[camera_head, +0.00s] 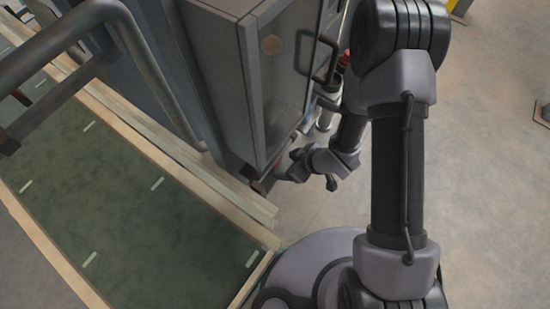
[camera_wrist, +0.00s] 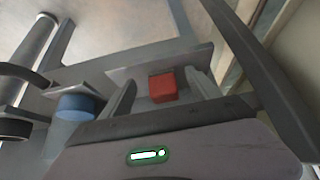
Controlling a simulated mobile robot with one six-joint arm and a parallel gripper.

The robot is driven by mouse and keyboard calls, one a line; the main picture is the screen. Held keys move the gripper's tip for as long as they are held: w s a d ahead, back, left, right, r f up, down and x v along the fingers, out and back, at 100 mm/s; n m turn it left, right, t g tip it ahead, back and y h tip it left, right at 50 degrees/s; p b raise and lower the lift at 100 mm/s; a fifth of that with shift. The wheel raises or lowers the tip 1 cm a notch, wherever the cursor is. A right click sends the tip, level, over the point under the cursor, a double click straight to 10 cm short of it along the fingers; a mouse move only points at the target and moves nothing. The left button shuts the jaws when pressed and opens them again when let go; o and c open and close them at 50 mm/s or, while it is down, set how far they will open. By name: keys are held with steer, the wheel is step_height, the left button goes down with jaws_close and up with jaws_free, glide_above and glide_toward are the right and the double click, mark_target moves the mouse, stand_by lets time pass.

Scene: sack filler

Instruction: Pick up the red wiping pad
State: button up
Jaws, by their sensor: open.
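The red wiping pad (camera_wrist: 162,88) is a small red block on a grey shelf (camera_wrist: 205,56) in the wrist view. My gripper (camera_wrist: 159,77) is open, with one finger on each side of the pad. The pad lies between the fingers with a visible gap on both sides, and I cannot tell how far their tips are from the shelf. In the head view my gripper (camera_head: 272,180) is low beside the grey cabinet's bottom corner, and its fingers are mostly hidden there.
A blue-topped container (camera_wrist: 78,106) stands left of the pad in the wrist view. Grey pipes (camera_wrist: 36,42) run further left. The grey cabinet (camera_head: 285,80) rises close beside my arm. A green conveyor belt (camera_head: 120,215) with a wooden-coloured edge lies at left. Open floor (camera_head: 480,170) is at right.

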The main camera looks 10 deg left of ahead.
steer(key=a, duration=0.1)
steer(key=w+a+b, duration=0.1)
steer(key=a, duration=0.1)
steer(key=w+a+f, duration=0.1)
steer(key=shift+a+b, duration=0.35)
steer(key=shift+a, duration=0.05)
steer(key=shift+f, duration=0.1)
steer(key=c, duration=1.4)
steer(key=shift+c, duration=0.2)
steer(key=shift+r, duration=0.2)
steer(key=shift+r, duration=0.3)
steer(key=shift+r+p, duration=0.7)
steer(key=shift+p, duration=0.15)
steer(key=s+d+p, duration=0.1)
steer(key=s+d, duration=0.2)
steer(key=d, duration=0.5)
steer(key=s+d+p, duration=0.2)
steer(key=s+d, duration=0.2)
steer(key=d, duration=0.4)
steer(key=shift+d+f, duration=0.3)
